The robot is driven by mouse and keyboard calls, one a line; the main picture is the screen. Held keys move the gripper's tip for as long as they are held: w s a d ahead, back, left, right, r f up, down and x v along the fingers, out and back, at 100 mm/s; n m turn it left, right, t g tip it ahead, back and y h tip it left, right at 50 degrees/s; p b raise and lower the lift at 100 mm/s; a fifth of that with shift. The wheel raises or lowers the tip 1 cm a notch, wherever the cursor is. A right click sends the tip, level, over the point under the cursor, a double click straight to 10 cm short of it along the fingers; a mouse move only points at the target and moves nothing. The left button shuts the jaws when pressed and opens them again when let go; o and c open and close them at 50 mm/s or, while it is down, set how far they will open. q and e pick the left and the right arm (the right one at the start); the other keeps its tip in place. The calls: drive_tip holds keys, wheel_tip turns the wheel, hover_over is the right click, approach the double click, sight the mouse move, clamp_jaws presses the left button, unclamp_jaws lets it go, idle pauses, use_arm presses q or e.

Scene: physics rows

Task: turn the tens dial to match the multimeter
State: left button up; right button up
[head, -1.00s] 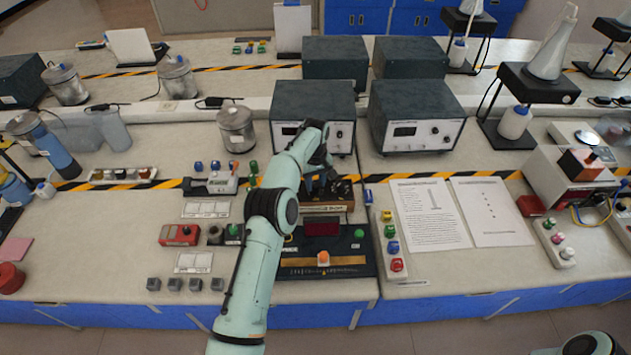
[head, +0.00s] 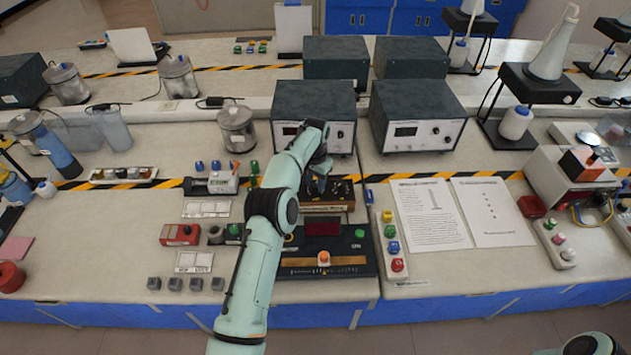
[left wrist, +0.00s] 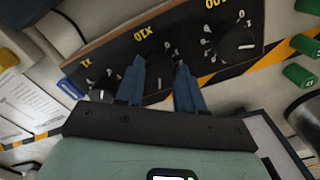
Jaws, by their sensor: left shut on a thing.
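The dial box (head: 343,207) stands on the bench under my left gripper, with a wooden front. In the left wrist view its dark top (left wrist: 205,67) carries a row of black dials. The X1 dial (left wrist: 101,95) is at left and the 100-marked dial (left wrist: 238,43) is at right. My left gripper (head: 318,186) is shut on the middle X10 dial, with a blue finger on each side in the left wrist view (left wrist: 160,70). I cannot tell surely which device is the multimeter.
Two grey instruments (head: 313,103) (head: 417,112) stand behind the box. A dark panel with an orange knob (head: 323,257) lies in front. Printed sheets (head: 430,215) and a strip of coloured terminals (head: 391,240) are to the right. A red device (head: 180,235) lies left.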

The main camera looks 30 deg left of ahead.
use_arm(q)
drive_tip(key=m, duration=0.5)
drive_tip(key=shift+a+m, duration=0.1)
drive_tip(key=shift+m, duration=0.2)
drive_tip(key=shift+w+m, duration=0.1)
drive_tip(key=shift+m, duration=2)
drive_tip(key=shift+r, duration=0.1)
drive_tip(key=o, duration=1)
drive_tip(key=shift+o, duration=0.2)
